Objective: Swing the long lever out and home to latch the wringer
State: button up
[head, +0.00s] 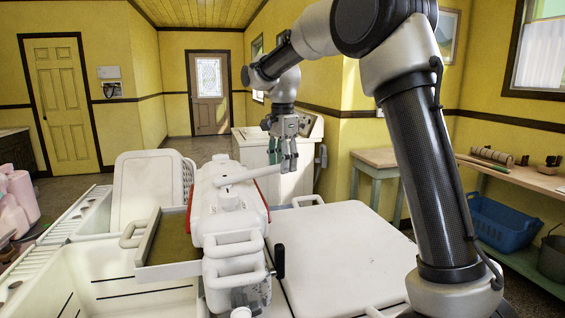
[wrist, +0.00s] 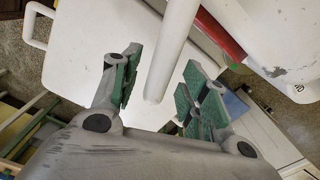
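The white wringer head (head: 228,215) stands upright between the tubs, with red along its edge. The long white lever (head: 248,175) sits on top of it and points right, toward my gripper (head: 284,160). In the wrist view the lever (wrist: 172,50) comes down from the top edge, and its rounded end lies between the green finger pads. My gripper (wrist: 158,82) is open around the lever end, with a gap showing on both sides. Whether the lever end is fully at pad depth I cannot tell.
A white lidded tub (head: 335,255) lies below my gripper. A tray with a brown bottom (head: 165,270) sticks out left of the wringer. A white washer (head: 262,160) stands behind. A wooden bench (head: 530,180) with a blue basket (head: 503,225) is at right.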

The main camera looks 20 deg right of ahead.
aim_at(221, 166)
grip_shut()
jog(key=shift+w, duration=0.1)
jog(key=shift+w+a+n, duration=0.15)
jog(key=shift+w+n, duration=0.15)
jog(key=shift+w, duration=0.05)
jog(key=w+a+n, duration=0.3)
jog(key=a+n, duration=0.1)
jog(key=a, duration=0.1)
jog(key=w+a+n, duration=0.4)
jog(key=a, duration=0.1)
jog(key=w+a+n, duration=0.4)
jog(key=a, duration=0.1)
jog(key=shift+a+n, duration=0.8)
jog(key=shift+a, duration=0.1)
